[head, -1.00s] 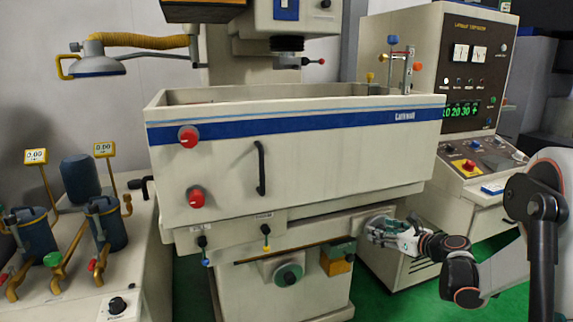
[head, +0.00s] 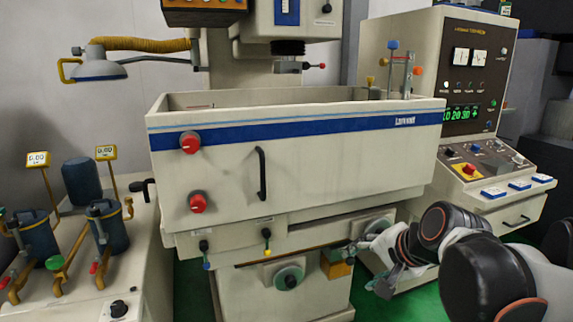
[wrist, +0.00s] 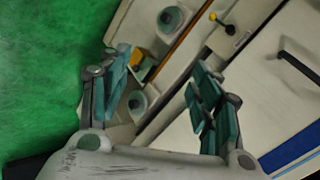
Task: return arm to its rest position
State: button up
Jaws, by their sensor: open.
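My gripper (head: 376,264) is low at the right of the machine, in front of its lower body, with my arm reaching in from the right edge of the head view. In the wrist view my gripper (wrist: 160,95) has its two teal-padded fingers spread apart, with nothing between them. Behind the fingers the wrist view shows round handwheels (wrist: 170,20) on the machine, the edge of its tank, and green floor. I cannot tell the exact gap between the fingers and the machine.
The spark erosion machine's tank (head: 300,165) fills the middle, with a black handle and red knobs. A control cabinet (head: 400,70) with a sloping button panel stands at the right, close to my arm. A bench with pumps (head: 105,230) is at the left. Green floor (head: 425,300) shows below.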

jog(key=s+d+f+n+h+b, duration=0.1)
jog(key=s+f+n, duration=0.2)
jog(key=s, duration=0.5)
jog(key=s+d+f+n+h+b, duration=0.1)
jog(key=s+f+n+h, duration=0.1)
jog(key=s+n, duration=0.4)
jog(key=shift+s+d+f+n+g, duration=0.3)
jog(key=shift+s+d+f, duration=0.15)
jog(key=shift+s, duration=0.4)
